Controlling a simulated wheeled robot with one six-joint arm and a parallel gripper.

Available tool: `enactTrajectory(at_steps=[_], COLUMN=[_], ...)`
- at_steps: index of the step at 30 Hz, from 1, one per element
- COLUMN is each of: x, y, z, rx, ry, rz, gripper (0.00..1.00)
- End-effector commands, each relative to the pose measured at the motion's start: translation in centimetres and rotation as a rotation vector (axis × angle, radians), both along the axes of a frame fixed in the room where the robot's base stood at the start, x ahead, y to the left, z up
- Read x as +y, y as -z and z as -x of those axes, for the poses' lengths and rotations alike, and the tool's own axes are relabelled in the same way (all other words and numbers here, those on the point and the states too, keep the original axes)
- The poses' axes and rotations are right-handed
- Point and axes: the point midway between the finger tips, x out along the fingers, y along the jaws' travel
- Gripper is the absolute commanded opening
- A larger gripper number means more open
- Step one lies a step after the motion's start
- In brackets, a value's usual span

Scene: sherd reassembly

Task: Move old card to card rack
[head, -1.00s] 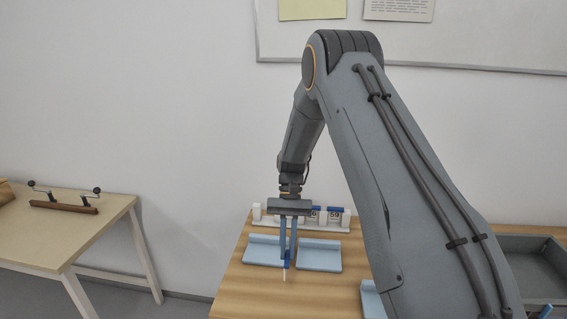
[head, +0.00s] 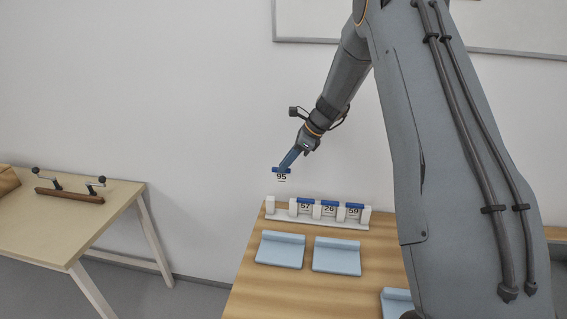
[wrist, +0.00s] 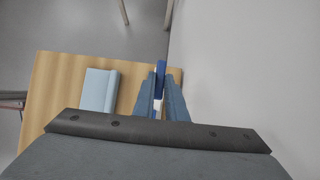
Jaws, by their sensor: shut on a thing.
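My gripper (head: 284,164) is shut on a white card marked 95 (head: 281,177) with a blue top edge. The card hangs upright in the air above the left end of the card rack. In the wrist view my gripper (wrist: 164,82) grips the card's blue edge (wrist: 160,67). The white card rack (head: 280,214) stands at the back of the wooden table. It holds blue-topped cards marked 57 (head: 305,207), 26 (head: 328,209) and 59 (head: 352,211). A space at the rack's left end shows no card.
Pale blue holders (head: 280,250) and (head: 336,256) lie in front of the rack on the wooden table (head: 270,290). Another blue holder (head: 397,302) is partly hidden by my arm. A side table (head: 100,215) with a brown handled bar (head: 70,196) stands left. A wall is behind.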

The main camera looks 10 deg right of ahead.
Motion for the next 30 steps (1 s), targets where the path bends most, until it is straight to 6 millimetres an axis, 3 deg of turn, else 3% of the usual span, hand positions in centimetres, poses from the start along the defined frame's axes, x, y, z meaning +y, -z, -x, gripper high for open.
enactTrajectory(at_steps=[18,30], x=[0.2,0.2], y=[4.8,5.1], z=[0.0,0.0], rx=[-0.001,-0.001], ry=[-0.007,-0.007], rz=[0.000,0.000], gripper=[0.00,0.00])
